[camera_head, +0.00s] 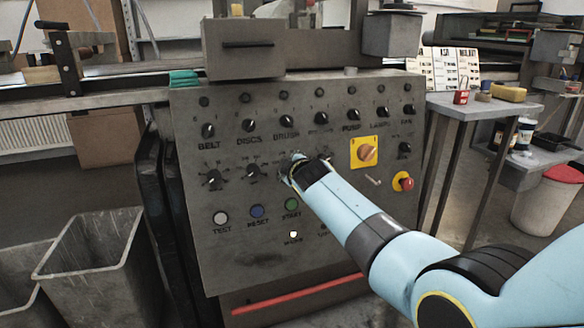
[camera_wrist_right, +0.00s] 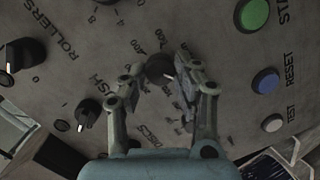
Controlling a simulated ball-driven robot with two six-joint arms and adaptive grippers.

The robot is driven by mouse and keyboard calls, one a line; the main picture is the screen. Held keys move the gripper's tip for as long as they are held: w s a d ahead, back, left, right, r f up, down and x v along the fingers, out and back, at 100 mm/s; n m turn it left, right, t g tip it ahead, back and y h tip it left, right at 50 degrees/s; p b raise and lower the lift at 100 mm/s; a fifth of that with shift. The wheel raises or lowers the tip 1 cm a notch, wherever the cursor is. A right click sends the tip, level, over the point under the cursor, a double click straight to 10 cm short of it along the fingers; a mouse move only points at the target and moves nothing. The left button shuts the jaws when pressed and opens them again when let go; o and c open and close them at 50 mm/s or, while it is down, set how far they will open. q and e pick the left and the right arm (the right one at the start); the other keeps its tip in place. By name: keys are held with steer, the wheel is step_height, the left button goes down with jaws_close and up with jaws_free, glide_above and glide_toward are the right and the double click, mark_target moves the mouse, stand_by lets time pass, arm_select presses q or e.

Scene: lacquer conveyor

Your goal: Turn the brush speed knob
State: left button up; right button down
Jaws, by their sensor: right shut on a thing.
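The control panel (camera_head: 225,262) faces me with rows of black switches and dials. The brush speed knob (camera_wrist_right: 158,66) is a dark round knob in a numbered scale, in the lower dial row by the BRUSH label. My right gripper (camera_wrist_right: 160,82) is shut on it, one finger on each side. A small light mark shows on the knob's near edge. In the head view my right gripper (camera_head: 293,168) reaches the panel above the green START button (camera_head: 292,205) and hides the knob. My left gripper is not in view.
Neighbouring dials (camera_head: 253,171) and the BRUSH switch (camera_wrist_right: 86,114) sit close to the gripper. Grey bins (camera_head: 95,270) stand at the lower left.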

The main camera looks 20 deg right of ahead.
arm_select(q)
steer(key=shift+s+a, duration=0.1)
arm_select(e)
steer(key=shift+f, duration=0.2)
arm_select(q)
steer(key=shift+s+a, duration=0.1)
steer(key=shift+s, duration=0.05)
arm_select(e)
steer(key=c, duration=1)
jaws_free()
steer(key=shift+r, duration=0.1)
steer(key=shift+o, duration=0.2)
steer(key=v, duration=0.7)
steer(key=shift+s, duration=0.25)
steer(key=shift+r, duration=0.1)
